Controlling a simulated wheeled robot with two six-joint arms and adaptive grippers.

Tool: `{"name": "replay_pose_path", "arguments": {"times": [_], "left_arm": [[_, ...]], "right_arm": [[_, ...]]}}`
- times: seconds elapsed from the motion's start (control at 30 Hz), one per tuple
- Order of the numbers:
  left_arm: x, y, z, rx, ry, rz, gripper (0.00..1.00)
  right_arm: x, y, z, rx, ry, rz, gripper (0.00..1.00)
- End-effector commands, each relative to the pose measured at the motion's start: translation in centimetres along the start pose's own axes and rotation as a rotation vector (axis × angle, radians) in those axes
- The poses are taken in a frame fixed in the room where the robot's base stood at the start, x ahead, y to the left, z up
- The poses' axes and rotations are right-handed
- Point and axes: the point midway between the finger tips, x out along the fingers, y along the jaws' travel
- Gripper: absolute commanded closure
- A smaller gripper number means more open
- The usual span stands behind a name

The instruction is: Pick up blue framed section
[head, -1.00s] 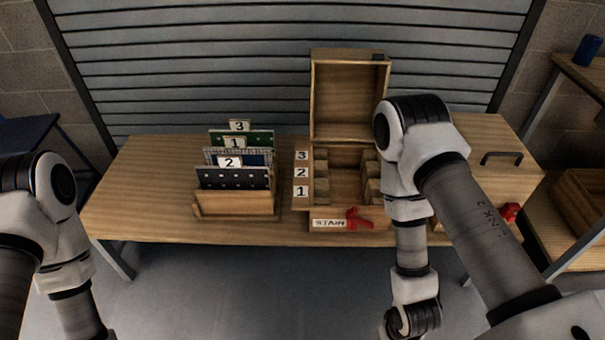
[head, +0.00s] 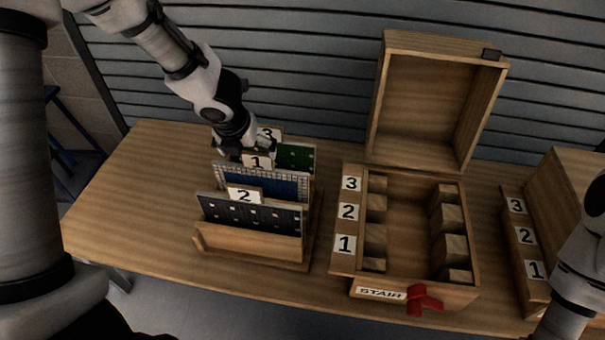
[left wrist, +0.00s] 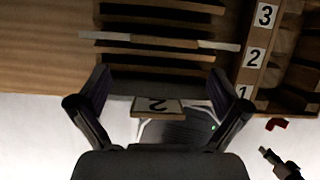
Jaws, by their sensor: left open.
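The blue framed panel (head: 262,185) has a blue middle and a pale gridded edge. It stands upright in a wooden rack (head: 250,243), and a tag marked 1 (head: 257,161) shows at its top edge. A dark dotted panel (head: 250,213) tagged 2 stands in front, a green panel (head: 296,157) tagged 3 behind. My left gripper (head: 238,148) is open over the rack, close to the tag 1, partly hiding the panels behind. In the left wrist view, its spread fingers (left wrist: 160,82) hold nothing that I can make out. My right gripper is out of view.
An open wooden box (head: 405,235) with stepped blocks, numbered labels, a STAIR sign (head: 380,293) and a red ribbon (head: 424,300) stands right of the rack. A slatted wall is behind. The table (head: 120,205) left of the rack is bare.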

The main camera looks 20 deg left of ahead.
Motion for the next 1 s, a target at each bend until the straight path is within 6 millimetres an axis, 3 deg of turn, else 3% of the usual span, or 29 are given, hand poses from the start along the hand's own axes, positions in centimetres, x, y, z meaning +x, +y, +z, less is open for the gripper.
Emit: {"name": "replay_pose_path", "arguments": {"times": [0.33, 0.53, 0.77, 0.8, 0.87, 1.0], "left_arm": [[3.5, 0.2, 0.8, 0.054, -0.022, 0.013, 0.0], [7.2, -0.1, 1.0, 0.051, -0.021, 0.011, 0.0], [7.4, -0.1, 1.2, 0.051, -0.022, 0.01, 0.0], [7.4, -0.1, 1.2, 0.051, -0.022, 0.01, 0.04], [7.4, -0.1, 1.2, 0.051, -0.022, 0.01, 0.25], [7.4, -0.1, 1.2, 0.05, -0.021, 0.01, 0.74]], "right_arm": [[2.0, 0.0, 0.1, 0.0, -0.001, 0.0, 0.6], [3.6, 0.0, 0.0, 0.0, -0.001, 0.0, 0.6], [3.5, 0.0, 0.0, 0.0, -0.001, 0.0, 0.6], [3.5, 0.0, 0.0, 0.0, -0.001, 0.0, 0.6], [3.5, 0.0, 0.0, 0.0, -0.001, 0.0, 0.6], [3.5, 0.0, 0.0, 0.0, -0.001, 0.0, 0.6]]}}
